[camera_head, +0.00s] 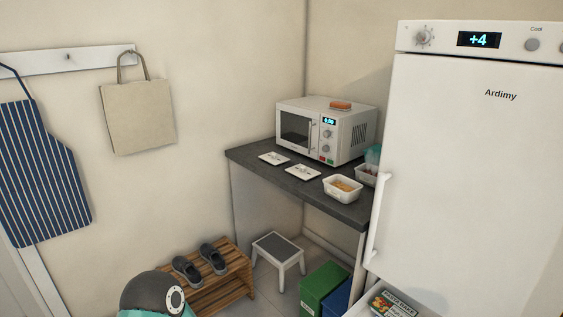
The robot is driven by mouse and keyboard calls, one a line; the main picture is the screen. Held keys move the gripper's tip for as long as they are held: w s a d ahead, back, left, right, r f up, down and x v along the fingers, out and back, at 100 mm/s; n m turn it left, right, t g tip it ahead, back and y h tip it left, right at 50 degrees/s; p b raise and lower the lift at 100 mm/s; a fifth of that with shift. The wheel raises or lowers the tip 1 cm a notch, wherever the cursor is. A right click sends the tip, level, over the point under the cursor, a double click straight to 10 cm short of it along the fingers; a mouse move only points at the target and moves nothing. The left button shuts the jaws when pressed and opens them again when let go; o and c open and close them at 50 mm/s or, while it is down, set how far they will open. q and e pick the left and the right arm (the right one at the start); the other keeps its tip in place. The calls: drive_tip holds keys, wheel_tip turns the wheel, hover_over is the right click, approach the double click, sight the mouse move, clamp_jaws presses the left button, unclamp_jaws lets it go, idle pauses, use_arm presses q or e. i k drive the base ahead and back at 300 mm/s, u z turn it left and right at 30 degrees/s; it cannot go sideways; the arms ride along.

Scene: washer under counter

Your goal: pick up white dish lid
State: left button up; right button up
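Two flat white rectangular pieces with dark markings lie on the dark counter (321,184) in front of the microwave. They look like dish lids. The left lid (274,158) is near the counter's left end, and the right lid (303,172) lies nearer the dishes. A white dish (343,196) with yellowish food stands open to their right. A second container (363,179) with dark contents stands behind it, partly hidden by the fridge. Neither of my grippers is in view.
A white microwave (346,145) with an orange sponge (340,105) on top backs the counter. A tall fridge (470,170) blocks the right side, with an open drawer (362,305) below. A step stool (278,247), green bin (322,285) and shoe rack (230,277) occupy the floor.

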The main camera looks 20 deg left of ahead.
sight(273, 157)
drive_tip(key=z, duration=0.35)
drive_tip(key=i, duration=0.2)
drive_tip(key=u, duration=3)
drive_tip(key=i, duration=2.15)
drive_tip(key=z, duration=1.2)
